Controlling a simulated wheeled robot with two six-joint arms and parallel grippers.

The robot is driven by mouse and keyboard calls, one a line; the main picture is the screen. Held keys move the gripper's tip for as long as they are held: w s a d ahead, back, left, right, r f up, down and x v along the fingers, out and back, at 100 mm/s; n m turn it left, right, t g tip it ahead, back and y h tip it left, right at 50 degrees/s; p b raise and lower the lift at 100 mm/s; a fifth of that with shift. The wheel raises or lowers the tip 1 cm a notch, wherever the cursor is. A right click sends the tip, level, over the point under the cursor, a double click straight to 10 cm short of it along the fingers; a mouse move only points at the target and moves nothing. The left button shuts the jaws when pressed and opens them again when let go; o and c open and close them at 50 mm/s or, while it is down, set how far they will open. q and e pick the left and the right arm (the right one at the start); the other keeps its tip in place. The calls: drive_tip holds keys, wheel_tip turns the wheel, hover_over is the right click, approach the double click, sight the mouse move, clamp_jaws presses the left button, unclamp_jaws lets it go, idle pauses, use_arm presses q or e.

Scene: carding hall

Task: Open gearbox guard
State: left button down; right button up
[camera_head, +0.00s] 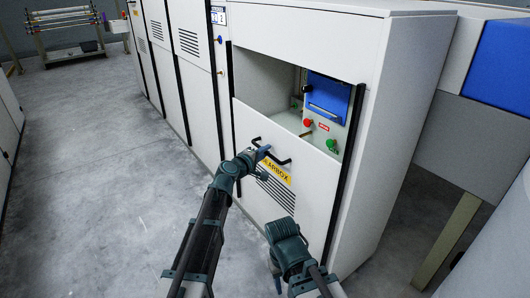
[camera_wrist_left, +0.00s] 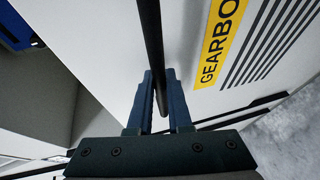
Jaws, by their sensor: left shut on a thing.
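The gearbox guard (camera_head: 311,188) is a pale panel with a yellow GEARBOX label (camera_head: 277,172) and slots on the machine front. The label also shows in the left wrist view (camera_wrist_left: 219,45). Above the panel's top edge is an open recess. A black bar handle (camera_head: 284,161) is on the panel. My left gripper (camera_head: 263,152) is at the handle's left part. In the left wrist view its blue fingers (camera_wrist_left: 160,88) are shut around the black bar (camera_wrist_left: 151,38). My right gripper (camera_head: 275,272) hangs low in front of the panel, its fingers largely hidden by its wrist.
The recess holds a red button (camera_head: 307,122), a green button (camera_head: 331,144) and a blue panel (camera_head: 328,96). Tall pale cabinets (camera_head: 190,60) continue to the left. The grey floor (camera_head: 95,170) is clear on the left. A rack (camera_head: 66,30) stands far back.

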sight(271, 171)
use_arm(q)
wheel_tip(271, 171, down, 11)
drive_tip(key=b, duration=0.9)
drive_tip(key=shift+f, duration=0.15)
use_arm(e)
wheel_tip(271, 171, down, 11)
drive_tip(key=shift+f, duration=0.15)
use_arm(q)
drive_tip(key=c, duration=0.8)
unclamp_jaws()
drive_tip(key=shift+c, duration=0.2)
drive_tip(key=p+v, duration=0.2)
drive_tip(key=v, duration=1.2)
use_arm(e)
wheel_tip(271, 171, up, 3)
drive_tip(key=shift+f, duration=0.2)
use_arm(q)
drive_tip(key=shift+c, duration=0.2)
